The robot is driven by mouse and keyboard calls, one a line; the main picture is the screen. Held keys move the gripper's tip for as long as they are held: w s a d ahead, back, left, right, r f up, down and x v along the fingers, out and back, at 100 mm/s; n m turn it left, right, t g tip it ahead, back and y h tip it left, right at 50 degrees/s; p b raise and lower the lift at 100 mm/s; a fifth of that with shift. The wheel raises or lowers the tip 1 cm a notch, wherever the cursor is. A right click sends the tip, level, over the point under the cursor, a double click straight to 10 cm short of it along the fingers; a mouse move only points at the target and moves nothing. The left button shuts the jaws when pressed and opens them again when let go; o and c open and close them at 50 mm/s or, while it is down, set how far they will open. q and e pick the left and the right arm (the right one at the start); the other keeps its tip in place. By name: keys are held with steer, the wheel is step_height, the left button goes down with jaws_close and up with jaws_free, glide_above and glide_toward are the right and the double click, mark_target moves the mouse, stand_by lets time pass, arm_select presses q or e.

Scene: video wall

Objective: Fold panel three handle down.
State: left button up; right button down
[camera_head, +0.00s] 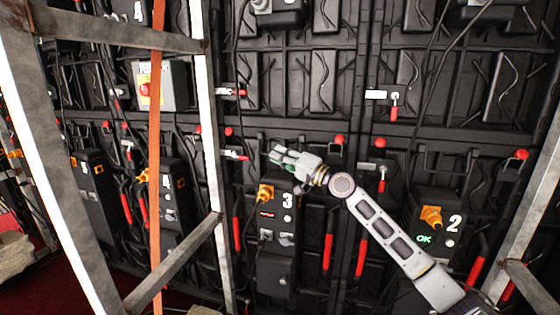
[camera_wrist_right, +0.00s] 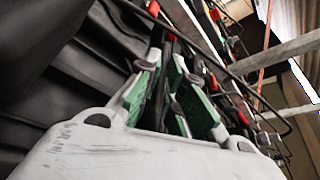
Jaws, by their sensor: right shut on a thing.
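Panel three's dark box (camera_head: 275,238), marked 3, hangs on the back of the video wall near the middle of the head view. My right gripper (camera_head: 281,155) is at the top of this box, its arm coming in from the lower right. In the right wrist view its green-padded fingers are shut on a dark bar with red at its far end, which I take as the panel three handle (camera_wrist_right: 165,75). In the head view the gripper hides most of this handle. My left gripper is not in view.
Box 2 (camera_head: 437,243), with a green OK display, is at the right. Metal frame posts (camera_head: 208,120) and an orange strap (camera_head: 155,130) stand at the left. Several red levers and dangling black cables lie close around the gripper.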

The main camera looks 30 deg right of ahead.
steer(key=shift+w+d+f+n+b, duration=0.1)
steer(key=shift+d+f+n+b, duration=0.1)
steer(key=shift+n+b, duration=0.3)
steer(key=shift+w+d+f+n+y+b, duration=0.2)
steer(key=shift+n+y+b, duration=0.2)
steer(key=shift+n+b, duration=0.2)
steer(key=shift+n, duration=0.3)
steer(key=shift+w+d, duration=0.1)
steer(key=shift+w+d+f+n+y, duration=0.15)
steer(key=shift+n+y, duration=0.25)
steer(key=shift+n, duration=0.3)
steer(key=c, duration=1.5)
jaws_free()
steer(key=shift+c, duration=0.2)
